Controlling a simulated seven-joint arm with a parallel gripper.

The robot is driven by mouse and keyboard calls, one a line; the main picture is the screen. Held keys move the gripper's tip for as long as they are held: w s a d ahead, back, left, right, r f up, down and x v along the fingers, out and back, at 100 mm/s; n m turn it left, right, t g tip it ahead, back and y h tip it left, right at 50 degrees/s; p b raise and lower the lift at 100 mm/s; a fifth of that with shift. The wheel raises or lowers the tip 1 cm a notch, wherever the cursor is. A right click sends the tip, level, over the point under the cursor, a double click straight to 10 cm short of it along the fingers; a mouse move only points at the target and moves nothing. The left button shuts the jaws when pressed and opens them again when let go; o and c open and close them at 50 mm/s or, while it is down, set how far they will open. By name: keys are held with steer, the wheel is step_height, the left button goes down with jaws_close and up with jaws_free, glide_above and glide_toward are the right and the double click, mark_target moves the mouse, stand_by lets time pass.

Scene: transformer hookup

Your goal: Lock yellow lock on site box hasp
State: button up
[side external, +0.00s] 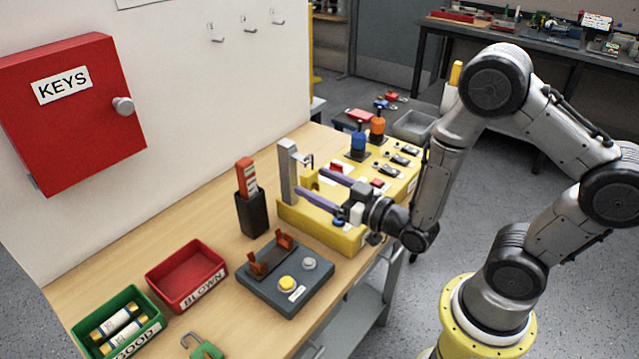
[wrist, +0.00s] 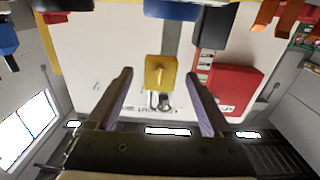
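The yellow lock (wrist: 160,72) is in the wrist view, close to the grey post (side external: 288,172), with its shackle visible at the end of its body. In the side view the lock (side external: 309,181) is small and partly hidden by a finger. I cannot tell whether the shackle passes through a hasp or is closed. The yellow site box (side external: 330,233) lies below, along the table's right side. My gripper (side external: 327,183) is open, with its purple fingers pointing at the post. In the wrist view my gripper (wrist: 161,73) has a finger on each side of the lock, with gaps showing.
Blue (side external: 358,141) and orange (side external: 377,127) knobs stand on the box's far part. A black holder with a red handle (side external: 247,180), a fuse base (side external: 285,282), a red tray (side external: 187,275), a green tray (side external: 145,322) and a red KEYS cabinet (side external: 75,120) are to the left.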

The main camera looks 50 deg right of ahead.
steer(key=shift+s, duration=0.1)
steer(key=shift+s, duration=2.45)
steer(key=shift+s, duration=0.1)
steer(key=shift+s, duration=0.35)
steer(key=shift+s+r, duration=0.1)
steer(key=shift+s, duration=1.1)
step_height(320, 180, up, 7)
steer(key=shift+w, duration=0.15)
